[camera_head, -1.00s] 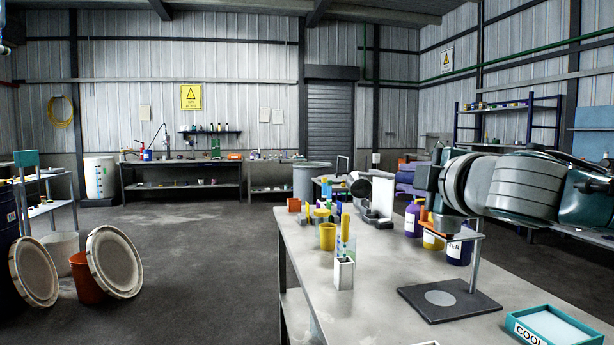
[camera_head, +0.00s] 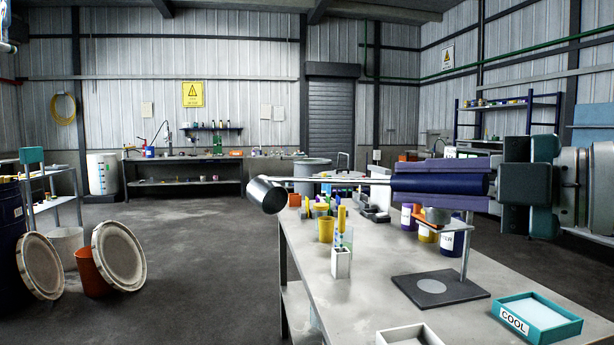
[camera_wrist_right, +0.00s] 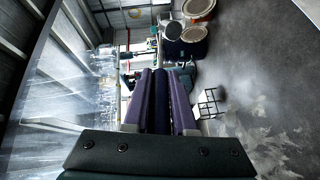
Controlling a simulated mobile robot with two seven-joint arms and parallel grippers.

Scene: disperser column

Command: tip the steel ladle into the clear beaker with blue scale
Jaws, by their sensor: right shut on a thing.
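My right gripper (camera_head: 405,183) is shut on the dark blue handle of the steel ladle (camera_head: 267,194). Its purple fingers lie along both sides of the handle, which also shows between the fingers in the right wrist view (camera_wrist_right: 160,103). The ladle's thin rod runs left, nearly level, to its steel cup. The cup looks tilted, and its contents cannot be seen. It hangs in the air, left of the table's edge in the picture. A small clear vessel with blue-green marks (camera_head: 347,238) stands by a white holder; I cannot tell if it is the beaker. My left gripper is not in view.
The grey table (camera_head: 375,297) holds the white holder (camera_head: 340,264), a yellow cup (camera_head: 326,230), a stand with a dark base (camera_head: 440,287), a teal "COOL" tray (camera_head: 513,319) and a white tray at the front.

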